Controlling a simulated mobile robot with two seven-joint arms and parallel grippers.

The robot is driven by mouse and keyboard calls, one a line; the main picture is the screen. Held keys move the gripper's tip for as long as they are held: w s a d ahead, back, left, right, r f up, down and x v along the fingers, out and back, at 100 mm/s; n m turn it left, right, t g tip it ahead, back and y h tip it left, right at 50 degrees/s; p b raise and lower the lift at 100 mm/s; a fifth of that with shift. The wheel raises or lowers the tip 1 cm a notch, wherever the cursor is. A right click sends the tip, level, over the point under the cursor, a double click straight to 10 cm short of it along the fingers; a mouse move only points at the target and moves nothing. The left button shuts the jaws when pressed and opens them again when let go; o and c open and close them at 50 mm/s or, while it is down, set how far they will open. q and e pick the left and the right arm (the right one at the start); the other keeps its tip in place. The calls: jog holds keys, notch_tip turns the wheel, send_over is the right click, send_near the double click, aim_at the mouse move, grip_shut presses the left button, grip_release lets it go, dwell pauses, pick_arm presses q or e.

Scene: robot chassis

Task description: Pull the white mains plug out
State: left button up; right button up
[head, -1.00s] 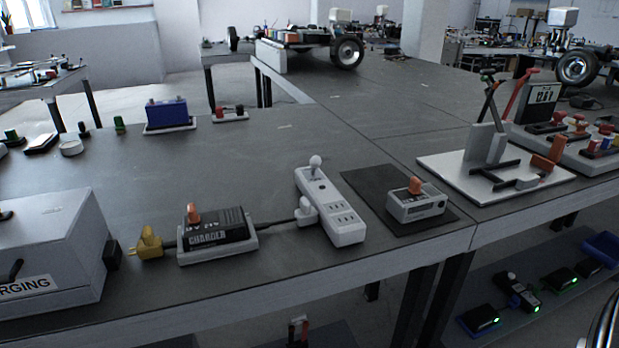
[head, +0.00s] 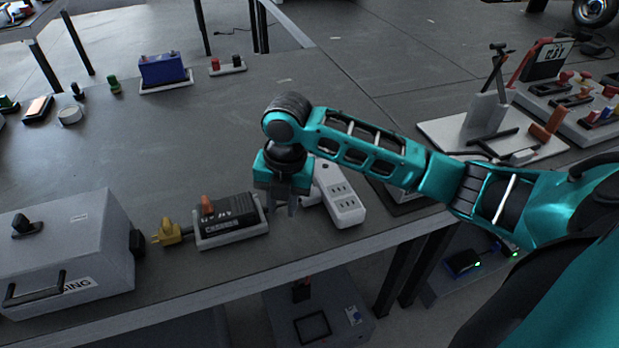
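The white power strip (head: 343,203) lies on the bench, its far part hidden behind my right arm. The white plug (head: 312,196) at the strip's left side is mostly hidden by my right gripper, with only a small pale part showing. My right gripper (head: 286,204) points down just left of the strip, at the plug. Its fingers look close together, but whether they are open, or touch the plug, cannot be made out. My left gripper is out of view.
A yellow plug (head: 169,233) lies left of the charger, beside a grey charging box (head: 70,250). A grey device on a dark mat is mostly behind my arm. A white board (head: 450,135) with a stand is at right.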

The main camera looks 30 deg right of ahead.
jog(key=w+d+r+n, duration=0.5)
jog(key=d+r, duration=0.4)
jog(key=shift+n+g+h, duration=0.3)
jog(key=shift+g+h, duration=0.1)
jog(key=f+b, duration=0.1)
jog(key=f, duration=1.2)
jog(key=shift+d, duration=0.2)
jog(key=shift+c, duration=0.4)
grip_shut()
